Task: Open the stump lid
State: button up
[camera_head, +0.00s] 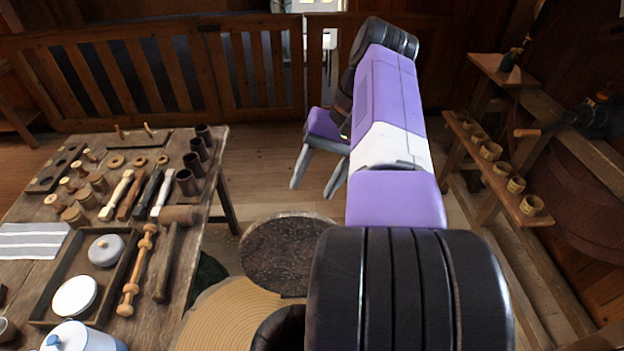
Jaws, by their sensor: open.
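Nothing is between the fingers. The gripper appears apart from the dark top.
A workbench (215,160) with turned spools, tools and a tray (37,317) stands at the left. A tan ringed round surface (230,318) lies below the dark top. A shelf with small pots (532,204) stands at the right. A wooden railing (170,70) closes the back.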

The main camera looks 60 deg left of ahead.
jog(key=shift+w+d+r+p, duration=0.1)
jog(key=shift+r+p, duration=0.1)
jog(key=shift+r, duration=0.15)
jog(key=shift+w+r+p, duration=0.1)
jog(key=shift+r+p, duration=0.05)
jog(key=shift+r, duration=0.15)
jog(key=shift+r+p, duration=0.1)
jog(key=shift+p, duration=0.3)
jog(key=shift+w, duration=0.2)
